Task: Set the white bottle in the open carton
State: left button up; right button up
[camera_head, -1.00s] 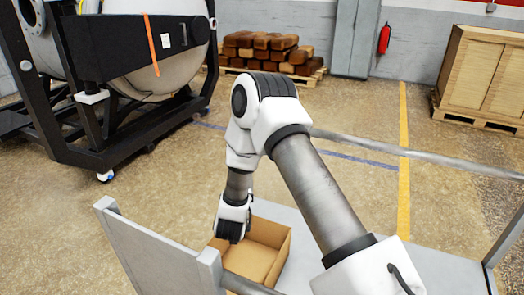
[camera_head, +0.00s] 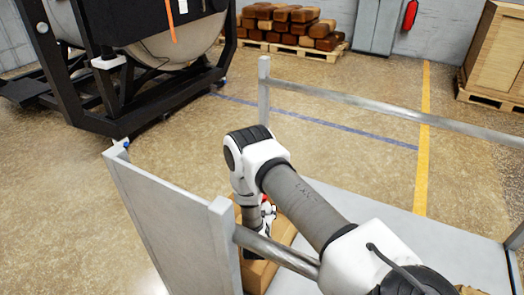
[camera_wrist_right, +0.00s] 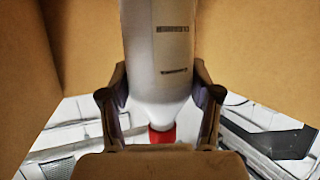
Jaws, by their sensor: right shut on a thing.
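The open brown carton (camera_head: 284,238) stands on the grey cart, partly hidden behind my right arm and the cart's rail. The bottle's red cap (camera_wrist_right: 162,134) is at the lower part of that view, toward the ceiling, so the bottle seems upright. Carton walls (camera_wrist_right: 245,45) rise on both sides of it. The bottle's base is hidden, so I cannot tell whether it touches the carton floor. My left gripper is out of view.
The cart has a grey side panel (camera_head: 165,215) at left and metal rails (camera_head: 385,105) around its bed (camera_head: 420,235). The bed right of the carton looks mostly clear. A black-framed furnace (camera_head: 110,70), a pallet of brown blocks (camera_head: 290,28) and a wooden crate (camera_head: 495,50) stand beyond.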

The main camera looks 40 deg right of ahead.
jog(key=o, duration=1.5)
jog(key=shift+a, duration=0.1)
jog(key=b+v, duration=0.1)
jog(key=v, duration=0.6)
jog(key=shift+s+r, duration=0.15)
jog(key=shift+a, duration=0.1)
